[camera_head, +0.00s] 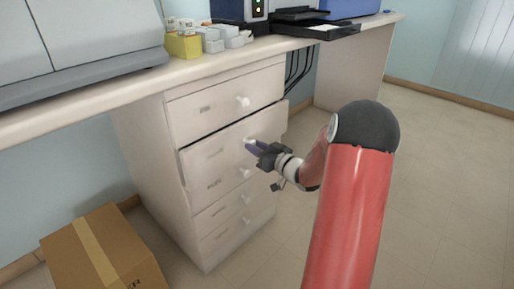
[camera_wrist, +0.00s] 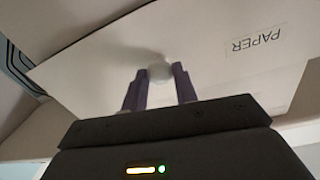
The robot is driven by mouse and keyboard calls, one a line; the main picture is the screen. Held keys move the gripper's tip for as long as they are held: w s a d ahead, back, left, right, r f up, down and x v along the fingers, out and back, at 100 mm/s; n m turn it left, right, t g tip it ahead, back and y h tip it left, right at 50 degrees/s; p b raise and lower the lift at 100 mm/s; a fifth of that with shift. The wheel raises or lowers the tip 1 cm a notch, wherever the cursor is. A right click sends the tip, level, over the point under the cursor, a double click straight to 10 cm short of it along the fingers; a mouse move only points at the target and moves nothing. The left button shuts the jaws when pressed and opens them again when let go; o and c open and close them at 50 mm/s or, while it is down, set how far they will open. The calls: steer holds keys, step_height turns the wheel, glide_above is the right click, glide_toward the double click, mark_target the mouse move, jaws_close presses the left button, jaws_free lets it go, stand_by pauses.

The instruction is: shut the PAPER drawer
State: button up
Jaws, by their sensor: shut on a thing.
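The PAPER drawer (camera_head: 215,152) is the second from the top in the white cabinet under the bench. It stands slightly out, with a dark gap along its top edge. In the wrist view its white front (camera_wrist: 215,60) carries the label PAPER (camera_wrist: 256,40), seen upside down. My gripper (camera_head: 252,147) is at the drawer front, its purple fingers shut on the round white knob (camera_wrist: 160,71). The fingers stand on either side of the knob in the wrist view. The inside of the drawer is hidden.
Another drawer (camera_head: 215,104) is above and more drawers (camera_head: 222,212) are below, each with a knob. A cardboard box (camera_head: 95,250) stands on the floor at the left. The floor (camera_head: 440,180) at the right is clear.

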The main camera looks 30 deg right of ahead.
steer(key=shift+b+x, duration=0.3)
steer(key=shift+x, duration=1.05)
jaws_close()
steer(key=shift+r, duration=0.1)
steer(key=o, duration=1.1)
jaws_free()
steer(key=shift+w+a, duration=0.1)
steer(key=shift+w, duration=0.05)
steer(key=shift+c, duration=0.2)
steer(key=v, duration=0.7)
steer(key=shift+s, duration=0.4)
